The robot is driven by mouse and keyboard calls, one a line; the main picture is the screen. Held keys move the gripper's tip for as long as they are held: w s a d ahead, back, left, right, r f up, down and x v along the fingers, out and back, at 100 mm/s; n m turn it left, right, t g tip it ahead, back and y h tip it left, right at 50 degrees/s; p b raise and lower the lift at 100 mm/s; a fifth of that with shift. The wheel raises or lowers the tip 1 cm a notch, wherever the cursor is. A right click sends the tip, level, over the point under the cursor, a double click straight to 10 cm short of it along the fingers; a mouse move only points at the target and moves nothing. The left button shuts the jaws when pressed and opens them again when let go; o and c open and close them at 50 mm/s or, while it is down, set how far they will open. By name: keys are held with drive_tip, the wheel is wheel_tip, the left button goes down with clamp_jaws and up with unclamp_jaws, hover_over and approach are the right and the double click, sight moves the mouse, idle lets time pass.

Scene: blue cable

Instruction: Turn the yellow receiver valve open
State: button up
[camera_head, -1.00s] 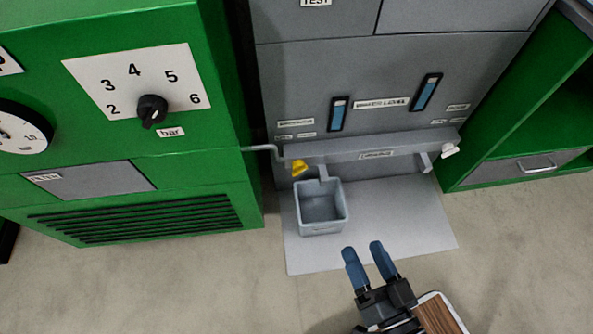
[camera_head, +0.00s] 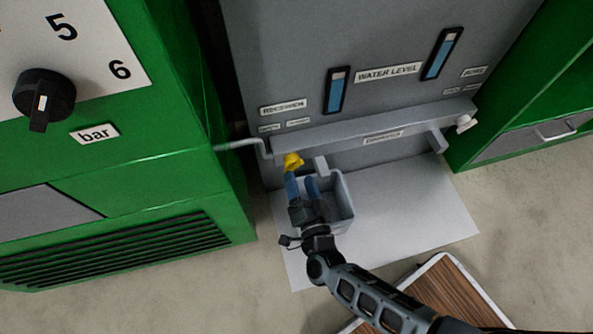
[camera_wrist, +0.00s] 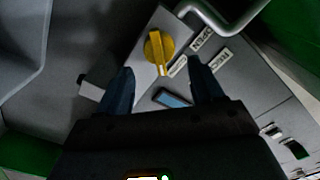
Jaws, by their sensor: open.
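The yellow receiver valve (camera_head: 293,160) is a small knob at the left end of the grey ledge, just below the bent pipe. My gripper (camera_head: 301,180) is right below it in the head view, with its blue fingers pointing up at the panel. In the wrist view the yellow valve (camera_wrist: 158,48) shows as a knob with a raised bar, ahead of and between the two fingers of my gripper (camera_wrist: 162,82). The fingers are apart and nothing is between their tips. Whether a finger touches the valve cannot be told. Labels reading "OPEN" and "REC" lie beside the valve.
A grey bin (camera_head: 343,205) stands under the ledge (camera_head: 370,128), partly hidden by my gripper. A white valve (camera_head: 466,123) sits at the ledge's right end.

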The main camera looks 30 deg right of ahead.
sight(296, 168)
drive_tip(key=shift+b+x, duration=0.35)
drive_tip(key=shift+x, duration=1.5)
drive_tip(key=shift+c, duration=0.5)
drive_tip(key=c, duration=0.9)
